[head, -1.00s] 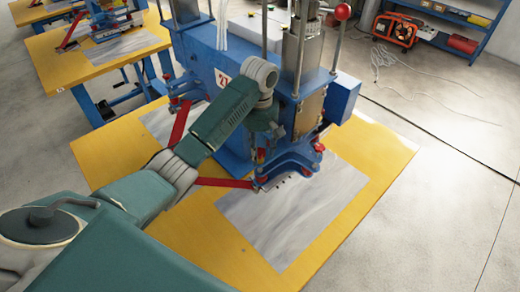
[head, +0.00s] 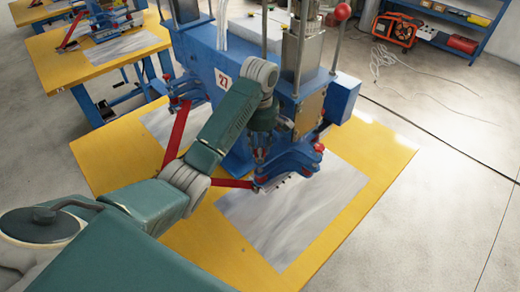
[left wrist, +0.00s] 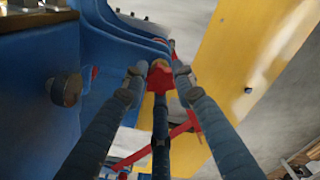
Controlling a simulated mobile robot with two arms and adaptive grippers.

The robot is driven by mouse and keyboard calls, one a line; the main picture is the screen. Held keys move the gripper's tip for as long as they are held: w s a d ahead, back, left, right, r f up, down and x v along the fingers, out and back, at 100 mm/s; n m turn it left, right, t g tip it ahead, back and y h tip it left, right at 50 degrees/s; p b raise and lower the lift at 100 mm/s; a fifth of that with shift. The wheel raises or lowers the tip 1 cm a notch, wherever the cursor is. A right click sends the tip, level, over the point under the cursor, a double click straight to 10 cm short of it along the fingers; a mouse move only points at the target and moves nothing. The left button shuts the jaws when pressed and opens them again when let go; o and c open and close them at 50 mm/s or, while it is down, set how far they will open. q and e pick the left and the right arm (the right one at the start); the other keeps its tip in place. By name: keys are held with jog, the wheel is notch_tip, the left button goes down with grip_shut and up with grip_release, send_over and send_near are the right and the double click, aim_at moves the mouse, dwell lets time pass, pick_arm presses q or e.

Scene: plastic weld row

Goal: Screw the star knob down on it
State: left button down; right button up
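The red star knob (left wrist: 161,78) shows in the left wrist view at the tips of my left gripper's fingers, above a blue machine part (left wrist: 108,45). My left gripper (left wrist: 157,73) has its fingers spread around the knob, with narrow gaps visible at its sides; I see no firm contact. In the head view my left gripper (head: 261,150) points down over the blue clamp (head: 287,163) at the machine's front. The knob is hard to make out there. My right gripper is not in view.
The blue welding machine (head: 240,125) stands on a yellow table (head: 115,160) with grey sheets (head: 290,220) on top. Red bars (head: 176,132) lie close to my left arm. A second yellow table (head: 60,70) is at upper left, a blue shelf (head: 460,40) at upper right.

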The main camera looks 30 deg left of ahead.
pick_arm(q)
jog(key=m, duration=0.4)
jog(key=shift+m, duration=0.3)
jog(key=m, duration=0.4)
jog(key=shift+m, duration=0.3)
jog(key=m, duration=0.4)
jog(key=shift+m, duration=0.3)
jog(key=m, duration=0.5)
jog(key=shift+m, duration=0.4)
jog(key=c, duration=1.4)
grip_release()
jog(key=shift+c, duration=0.2)
